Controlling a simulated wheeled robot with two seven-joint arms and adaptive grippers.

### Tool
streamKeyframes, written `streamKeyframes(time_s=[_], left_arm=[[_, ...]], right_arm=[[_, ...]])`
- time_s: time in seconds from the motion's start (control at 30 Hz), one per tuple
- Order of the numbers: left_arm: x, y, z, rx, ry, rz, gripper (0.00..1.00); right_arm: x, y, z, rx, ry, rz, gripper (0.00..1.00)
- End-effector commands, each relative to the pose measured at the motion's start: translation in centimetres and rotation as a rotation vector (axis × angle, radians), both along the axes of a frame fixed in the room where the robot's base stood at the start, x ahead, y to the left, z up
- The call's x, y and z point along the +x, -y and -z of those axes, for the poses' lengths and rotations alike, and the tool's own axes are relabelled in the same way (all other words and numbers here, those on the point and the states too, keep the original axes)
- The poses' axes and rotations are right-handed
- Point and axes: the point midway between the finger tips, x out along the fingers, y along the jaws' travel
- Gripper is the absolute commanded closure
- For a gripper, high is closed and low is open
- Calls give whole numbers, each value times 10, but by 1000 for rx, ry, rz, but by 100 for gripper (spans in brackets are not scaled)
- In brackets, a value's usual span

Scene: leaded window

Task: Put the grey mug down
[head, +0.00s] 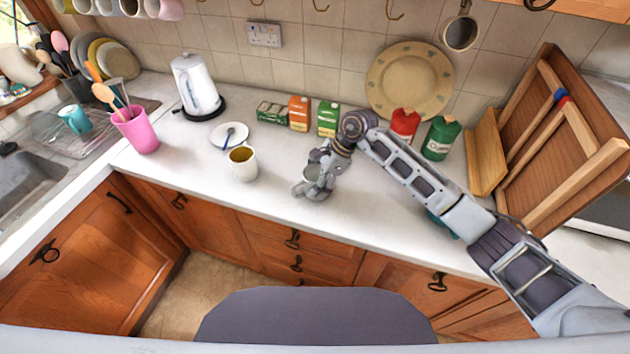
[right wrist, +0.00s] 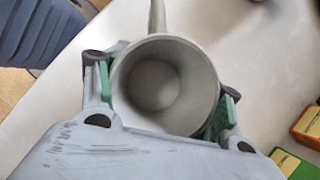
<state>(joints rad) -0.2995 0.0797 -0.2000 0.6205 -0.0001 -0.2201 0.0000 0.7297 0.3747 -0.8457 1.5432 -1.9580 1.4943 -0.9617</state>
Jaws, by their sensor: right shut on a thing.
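The grey mug (right wrist: 160,88) is between the green-padded fingers of my right gripper (right wrist: 165,95) in the right wrist view. I look down into its empty inside, and its handle points to the top of that view. In the head view my right gripper (head: 318,180) is low over the white counter, with the mug (head: 313,173) partly hidden by the fingers. I cannot tell whether the mug's base touches the counter. My left gripper is not in view.
A cream mug (head: 242,163) and a saucer with a spoon (head: 229,136) stand to the left. Small boxes (head: 299,113) stand behind. Red (head: 404,126) and green (head: 440,138) containers stand to the right. The counter (head: 265,210) is clear in front of the cream mug.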

Motion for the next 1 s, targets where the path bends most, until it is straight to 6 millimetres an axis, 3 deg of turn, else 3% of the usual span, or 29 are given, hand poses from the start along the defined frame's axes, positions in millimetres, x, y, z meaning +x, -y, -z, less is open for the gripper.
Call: streamKeyframes(time_s=[0.07,0.1,0.23,0.8,1.0], left_arm=[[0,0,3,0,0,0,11],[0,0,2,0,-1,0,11],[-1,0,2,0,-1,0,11],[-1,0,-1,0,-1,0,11],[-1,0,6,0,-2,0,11]], right_arm=[[0,0,2,0,1,0,100],[0,0,2,0,0,0,29],[0,0,1,0,0,0,13],[0,0,-1,0,0,0,11],[3,10,-17,-1,2,0,11]])
